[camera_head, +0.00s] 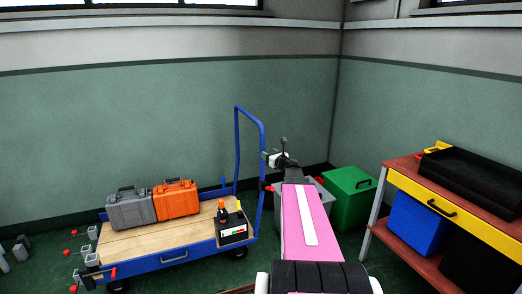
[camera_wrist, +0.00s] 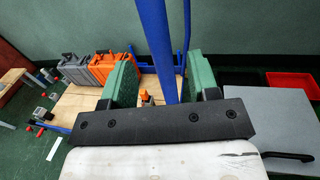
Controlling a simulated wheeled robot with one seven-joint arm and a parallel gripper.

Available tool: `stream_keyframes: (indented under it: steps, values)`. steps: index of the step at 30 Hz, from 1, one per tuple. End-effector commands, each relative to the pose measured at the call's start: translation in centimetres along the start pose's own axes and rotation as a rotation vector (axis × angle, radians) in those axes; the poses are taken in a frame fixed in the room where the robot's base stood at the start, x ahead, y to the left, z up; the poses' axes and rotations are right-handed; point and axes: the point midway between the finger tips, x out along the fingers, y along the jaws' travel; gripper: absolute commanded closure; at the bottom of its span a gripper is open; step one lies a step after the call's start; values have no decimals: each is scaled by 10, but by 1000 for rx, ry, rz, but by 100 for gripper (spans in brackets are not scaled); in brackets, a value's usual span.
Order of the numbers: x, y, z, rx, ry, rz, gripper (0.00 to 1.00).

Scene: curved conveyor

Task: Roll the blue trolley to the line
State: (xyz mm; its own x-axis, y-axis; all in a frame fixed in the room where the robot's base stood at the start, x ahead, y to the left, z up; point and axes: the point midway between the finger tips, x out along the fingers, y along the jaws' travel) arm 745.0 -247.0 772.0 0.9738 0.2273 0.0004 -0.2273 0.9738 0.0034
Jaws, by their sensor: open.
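The blue trolley (camera_head: 150,262) stands along the back wall at the left, with a wooden deck and a blue hoop handle (camera_head: 262,140) at its right end. My gripper (camera_head: 270,159) is at the handle's near upright. In the wrist view, my gripper (camera_wrist: 158,78) is open, its two green-padded fingers apart. The blue upright (camera_wrist: 157,40) shows between them, with a gap visible on each side; whether it touches either pad cannot be told. A white strip (camera_wrist: 54,148) lies on the floor left of the trolley in the wrist view.
The deck carries a grey case (camera_head: 131,211), an orange case (camera_head: 175,199) and a black box (camera_head: 232,229). A green box (camera_head: 350,198) and a grey bin (camera_wrist: 270,108) stand right of the handle. A workbench (camera_head: 400,165) stands at far right. Red-ended fittings (camera_head: 72,255) are at far left.

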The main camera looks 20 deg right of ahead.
Motion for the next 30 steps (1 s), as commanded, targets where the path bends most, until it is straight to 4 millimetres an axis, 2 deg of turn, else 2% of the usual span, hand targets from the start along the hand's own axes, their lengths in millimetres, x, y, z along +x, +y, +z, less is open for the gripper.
stream_keyframes:
  steps: [1, 6, 12, 16, 23, 24, 28, 29, 30]
  values:
    - [12, -2, -1, -1, 0, 1, 45]
    - [43, -2, -1, -2, 0, 2, 45]
    - [72, -1, 0, -3, 0, 2, 45]
    - [79, 0, 0, -3, 0, 1, 45]
    - [79, 0, 0, -3, 0, 1, 45]
    - [79, 0, 0, -3, 0, 1, 52]
    - [79, 0, 0, -3, 0, 1, 94]
    - [79, 0, 0, -3, 0, 1, 100]
    - [79, 0, 0, -3, 0, 1, 100]
